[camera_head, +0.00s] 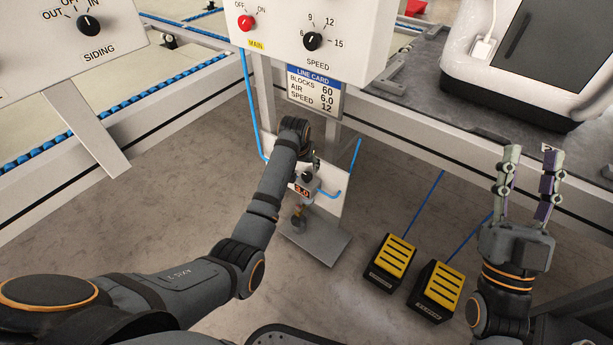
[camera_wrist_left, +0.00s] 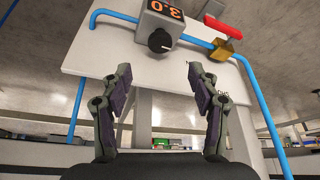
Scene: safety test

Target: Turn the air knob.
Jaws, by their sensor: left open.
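The air knob (camera_wrist_left: 160,40) is small, black and round. It sits on a grey unit whose orange display (camera_wrist_left: 165,9) reads 3.0, on a white panel (camera_wrist_left: 112,48). In the head view the display (camera_head: 302,190) also shows low on the panel, beneath the main control box. My left gripper (camera_wrist_left: 161,72) is open and empty, its fingers apart on either side just short of the knob, not visibly touching it. In the head view my left wrist hides most of that gripper. My right gripper (camera_head: 532,154) is open and empty at the right, far from the panel.
Blue tubes (camera_wrist_left: 108,14) and a brass valve with a red lever (camera_wrist_left: 222,27) flank the knob. A line card (camera_head: 314,92) reads AIR 6.0. The main box (camera_head: 350,22) hangs above. Two yellow-black pedals (camera_head: 391,262) stand on the floor to the right.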

